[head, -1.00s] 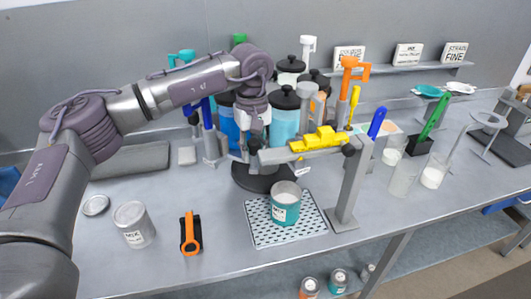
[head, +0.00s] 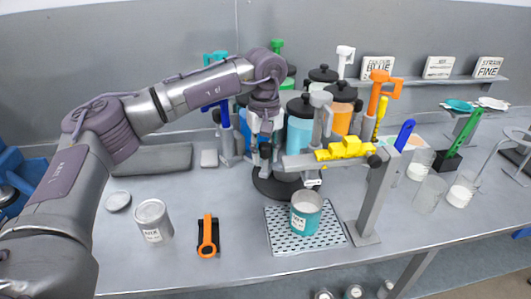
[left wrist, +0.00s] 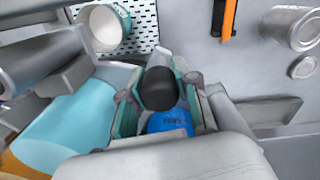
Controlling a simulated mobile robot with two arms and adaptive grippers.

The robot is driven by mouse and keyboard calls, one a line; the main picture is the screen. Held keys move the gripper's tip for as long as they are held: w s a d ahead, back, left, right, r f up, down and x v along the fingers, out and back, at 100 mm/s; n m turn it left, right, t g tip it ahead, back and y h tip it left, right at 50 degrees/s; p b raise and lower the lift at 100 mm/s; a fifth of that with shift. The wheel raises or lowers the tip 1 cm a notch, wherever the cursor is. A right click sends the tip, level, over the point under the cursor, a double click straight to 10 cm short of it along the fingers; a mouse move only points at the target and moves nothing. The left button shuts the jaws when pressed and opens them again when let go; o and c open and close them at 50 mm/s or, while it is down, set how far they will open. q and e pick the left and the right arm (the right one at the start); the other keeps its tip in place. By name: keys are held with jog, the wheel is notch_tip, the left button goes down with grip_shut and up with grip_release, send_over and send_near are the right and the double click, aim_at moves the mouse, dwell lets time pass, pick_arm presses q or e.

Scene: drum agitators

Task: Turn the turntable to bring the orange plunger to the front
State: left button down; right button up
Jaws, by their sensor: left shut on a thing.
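The turntable (head: 280,188) has a black round base and carries several black-lidded drums, with the teal drum (head: 300,133) at the front and the orange drum (head: 341,118) at the right rear. The orange plunger (head: 380,88), with an orange handle, rises behind on the right; its foot is hidden. My left gripper (head: 265,152) points down at the turntable's front left. In the left wrist view its fingers close around a black rounded knob (left wrist: 158,88), beside a blue drum (left wrist: 170,122). My right gripper is not in view.
A grey stand (head: 370,205) with a yellow piece (head: 345,148) on its arm is close at the right. A teal can (head: 306,212) sits on the perforated mat (head: 285,243) in front.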

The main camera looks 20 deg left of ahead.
pick_arm(q)
jog(key=c, duration=0.8)
grip_release()
jog(key=shift+c, duration=0.2)
notch_tip(320, 180, up, 12)
